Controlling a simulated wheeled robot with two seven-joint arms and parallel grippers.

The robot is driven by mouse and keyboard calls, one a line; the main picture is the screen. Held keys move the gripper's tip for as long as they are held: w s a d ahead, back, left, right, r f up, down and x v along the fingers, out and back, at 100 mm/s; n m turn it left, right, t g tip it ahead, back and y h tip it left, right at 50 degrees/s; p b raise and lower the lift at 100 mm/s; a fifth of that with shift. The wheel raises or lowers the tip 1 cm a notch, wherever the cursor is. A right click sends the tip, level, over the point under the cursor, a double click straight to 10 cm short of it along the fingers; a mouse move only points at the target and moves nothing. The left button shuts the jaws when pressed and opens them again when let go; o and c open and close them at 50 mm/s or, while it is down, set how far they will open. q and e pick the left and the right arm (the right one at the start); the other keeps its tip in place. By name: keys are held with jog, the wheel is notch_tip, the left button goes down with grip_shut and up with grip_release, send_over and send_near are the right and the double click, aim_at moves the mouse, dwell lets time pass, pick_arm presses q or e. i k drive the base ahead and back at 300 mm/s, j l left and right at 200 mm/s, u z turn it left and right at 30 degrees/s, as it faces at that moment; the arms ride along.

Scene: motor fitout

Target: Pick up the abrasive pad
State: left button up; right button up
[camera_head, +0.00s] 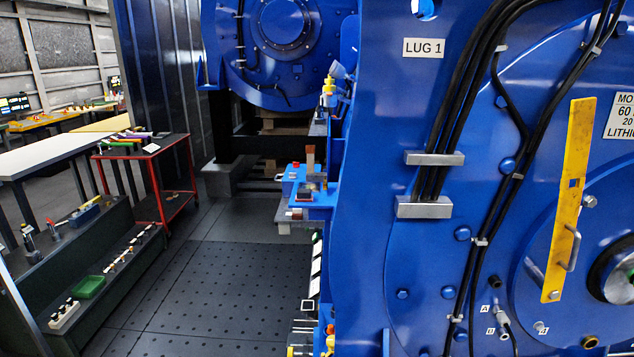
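I cannot pick out the abrasive pad with certainty. A blue ledge (322,210) on the side of the big blue motor housing (385,130) carries several small items. Among them are a brown upright piece (310,154) like a brush and a small dark block (305,192), too small to identify. Neither of my grippers is in view.
The blue housing, with black cables and a yellow bar (569,200), fills the right side. A red cart (163,209) with items on top stands at left. A dark stepped bench (125,277) holds small parts and a green tray (88,287). The dark floor (220,290) between is clear.

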aim_at(303, 195)
jog(key=i+j+z, duration=0.2)
jog(key=j, duration=0.35)
jog(key=i+j+z, duration=0.25)
jog(key=j, duration=0.35)
jog(key=j+z, duration=0.2)
jog(key=j, duration=0.4)
jog(key=j+z, duration=0.2)
jog(key=j, duration=0.4)
jog(key=i+j+z, duration=0.6)
jog(key=i+j, duration=0.35)
